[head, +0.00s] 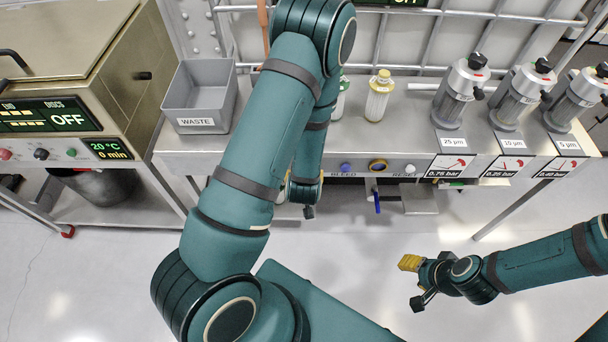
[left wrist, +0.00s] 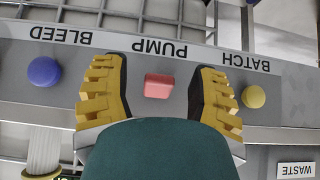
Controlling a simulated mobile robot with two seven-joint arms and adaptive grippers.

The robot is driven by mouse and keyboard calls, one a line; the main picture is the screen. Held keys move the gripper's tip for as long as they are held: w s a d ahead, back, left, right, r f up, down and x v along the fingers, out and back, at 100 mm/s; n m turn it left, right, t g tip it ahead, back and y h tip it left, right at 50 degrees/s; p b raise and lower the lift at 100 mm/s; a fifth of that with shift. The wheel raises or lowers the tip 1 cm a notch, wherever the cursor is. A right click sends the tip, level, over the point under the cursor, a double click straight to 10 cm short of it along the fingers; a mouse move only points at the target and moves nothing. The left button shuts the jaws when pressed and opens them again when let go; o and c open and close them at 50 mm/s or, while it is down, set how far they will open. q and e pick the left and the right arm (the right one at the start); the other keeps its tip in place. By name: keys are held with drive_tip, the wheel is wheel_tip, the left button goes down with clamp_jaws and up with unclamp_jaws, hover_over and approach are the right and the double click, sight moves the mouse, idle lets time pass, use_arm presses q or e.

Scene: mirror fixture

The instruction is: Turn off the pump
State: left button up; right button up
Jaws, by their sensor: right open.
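The red PUMP button (left wrist: 158,86) shows in the left wrist view on the grey panel strip, under the upside-down PUMP label. My left gripper (left wrist: 163,68) is open, with one yellow finger on each side of the button and a clear gap to both. I cannot tell whether the fingers touch the panel. In the head view my left arm hides the button and most of the left gripper. My right gripper (head: 412,282) is open and empty over the floor at the right, away from the bench.
A blue BLEED button (left wrist: 44,71) and a yellow BATCH button (left wrist: 254,96) flank the left gripper. The grey WASTE bin (head: 200,95), a capped bottle (head: 378,98) and metal filter housings (head: 459,90) stand on the bench. A machine display (head: 45,116) at left reads OFF.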

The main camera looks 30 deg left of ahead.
use_arm(q)
drive_tip(key=shift+r, duration=0.15)
wheel_tip(320, 180, up, 10)
drive_tip(key=shift+f, duration=0.1)
idle(0.6)
idle(0.4)
